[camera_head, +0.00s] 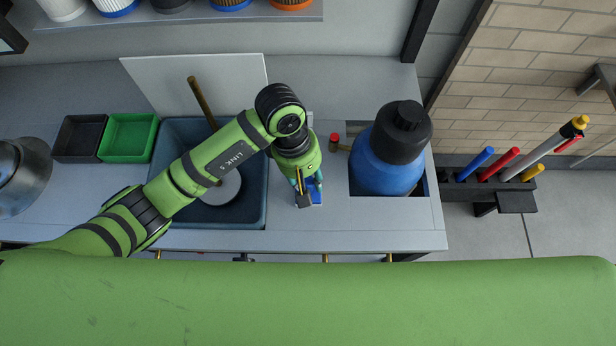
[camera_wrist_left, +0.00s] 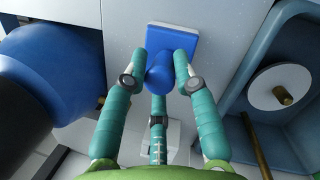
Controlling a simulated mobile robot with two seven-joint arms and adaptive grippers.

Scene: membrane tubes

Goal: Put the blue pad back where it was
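The blue pad (camera_head: 316,194) is at the counter strip between the sink and the blue bottle. In the left wrist view the pad (camera_wrist_left: 184,40) is a flat blue block with a pale edge and a round blue knob (camera_wrist_left: 159,76) facing the camera. My left gripper (camera_head: 306,186) is above it, pointing down. In the left wrist view its teal fingers (camera_wrist_left: 159,68) stand around the knob, close to its sides. I cannot tell whether they press on it, or whether the pad rests on the counter or hangs just above. My right gripper is not in view.
A blue bottle with a black cap (camera_head: 390,155) stands close on the right, with a small red-capped item (camera_head: 334,138) near it. The sink (camera_head: 255,215) with a white disc (camera_head: 222,190) is left. Green (camera_head: 128,136) and black (camera_head: 80,138) trays stand farther left. The front counter edge (camera_head: 330,240) is clear.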

